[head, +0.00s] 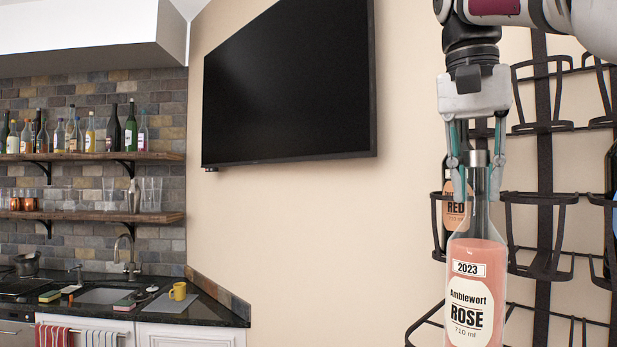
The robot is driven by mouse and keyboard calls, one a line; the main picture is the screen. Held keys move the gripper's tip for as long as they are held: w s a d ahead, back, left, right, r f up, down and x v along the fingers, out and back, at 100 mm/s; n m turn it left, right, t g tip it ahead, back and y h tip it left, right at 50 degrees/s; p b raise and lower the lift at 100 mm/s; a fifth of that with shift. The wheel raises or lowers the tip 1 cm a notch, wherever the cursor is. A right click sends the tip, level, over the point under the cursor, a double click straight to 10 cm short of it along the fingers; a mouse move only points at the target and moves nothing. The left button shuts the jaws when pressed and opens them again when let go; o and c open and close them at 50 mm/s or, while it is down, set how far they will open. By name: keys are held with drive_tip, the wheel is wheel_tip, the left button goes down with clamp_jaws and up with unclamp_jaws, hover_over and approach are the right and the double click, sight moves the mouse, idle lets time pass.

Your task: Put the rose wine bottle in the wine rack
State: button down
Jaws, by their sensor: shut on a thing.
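The rose wine bottle (476,285) is clear glass with pink wine and a label reading "Amblewort ROSE 2023". It hangs upright at the right of the head view. My gripper (474,165) points down and is shut on the bottle's neck near its top. The black metal wine rack (543,200) is on the wall behind the bottle, with several wire holders. I cannot tell how far the bottle is from the rack. The bottle hides part of the rack's lower left.
A red wine bottle (453,212) sits in a rack holder behind the rose bottle. A dark bottle (611,205) is in the rack at the right edge. Holders between them look empty. A television (290,85) hangs on the wall; a dark counter (200,311) is at lower left.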

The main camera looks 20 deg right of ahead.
drive_tip(key=w+d+p, duration=0.2)
drive_tip(key=w+d, duration=0.1)
drive_tip(key=w, duration=0.7)
drive_tip(key=shift+s+a+f+b, duration=0.15)
drive_tip(key=shift+f+b, duration=0.45)
drive_tip(key=shift+f, duration=2.4)
drive_tip(key=shift+s+d+f+b, duration=0.1)
drive_tip(key=shift+f+b, duration=0.5)
drive_tip(key=shift+f, duration=2.35)
drive_tip(key=c, duration=1.4)
unclamp_jaws()
drive_tip(key=shift+a+f, duration=0.1)
drive_tip(key=shift+f, duration=0.1)
drive_tip(key=shift+r, duration=0.15)
wheel_tip(320, 180, up, 12)
drive_tip(key=s+a+p, duration=0.1)
drive_tip(key=shift+p, duration=0.3)
